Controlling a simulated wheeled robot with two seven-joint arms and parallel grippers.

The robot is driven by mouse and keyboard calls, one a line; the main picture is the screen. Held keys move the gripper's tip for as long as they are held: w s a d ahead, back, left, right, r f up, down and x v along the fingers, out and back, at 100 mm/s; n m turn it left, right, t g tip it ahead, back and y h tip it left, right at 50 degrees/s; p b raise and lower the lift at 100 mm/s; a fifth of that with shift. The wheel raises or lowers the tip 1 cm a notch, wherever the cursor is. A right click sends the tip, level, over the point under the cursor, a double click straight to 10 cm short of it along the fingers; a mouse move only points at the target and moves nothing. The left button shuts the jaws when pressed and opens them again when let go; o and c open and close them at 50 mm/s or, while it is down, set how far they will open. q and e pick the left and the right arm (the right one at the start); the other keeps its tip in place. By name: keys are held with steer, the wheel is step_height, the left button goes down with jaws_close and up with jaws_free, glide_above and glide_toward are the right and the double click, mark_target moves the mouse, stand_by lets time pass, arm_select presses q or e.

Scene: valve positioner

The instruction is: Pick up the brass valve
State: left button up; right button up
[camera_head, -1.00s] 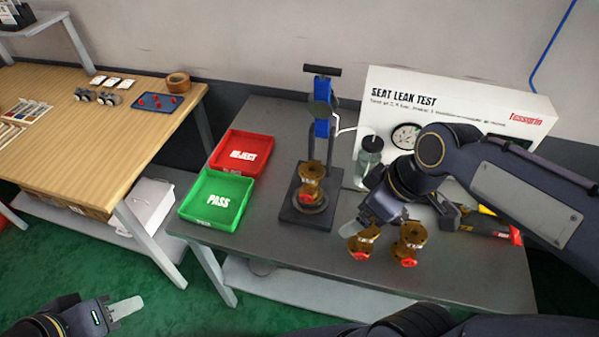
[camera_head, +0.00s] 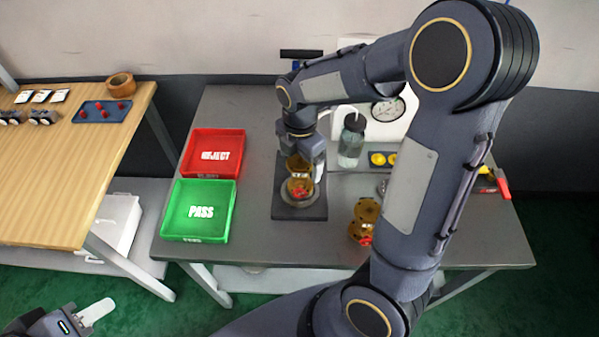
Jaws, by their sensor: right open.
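A brass valve (camera_head: 299,188) with a red part at its lower front stands upright on the black base of the test stand (camera_head: 287,209). My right gripper (camera_head: 304,162) points down over this valve, with a pale finger beside its right side. The jaws are open; whether they touch the valve is unclear. Another brass valve (camera_head: 366,214) with a red handle stands on the grey table, just left of my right arm. The arm covers the table to its right. My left gripper (camera_head: 92,314) is low at the bottom left, away from the table, with one pale finger clear to see.
A red REJECT tray (camera_head: 240,155) and a green PASS tray (camera_head: 232,212) lie left of the stand. A clear bottle (camera_head: 351,140) and a gauge panel (camera_head: 352,98) are behind. A wooden bench (camera_head: 65,180) stands at the left.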

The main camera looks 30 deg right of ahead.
step_height(320, 180, down, 2)
steer(key=shift+r, duration=0.1)
jaws_close()
stand_by(0.6)
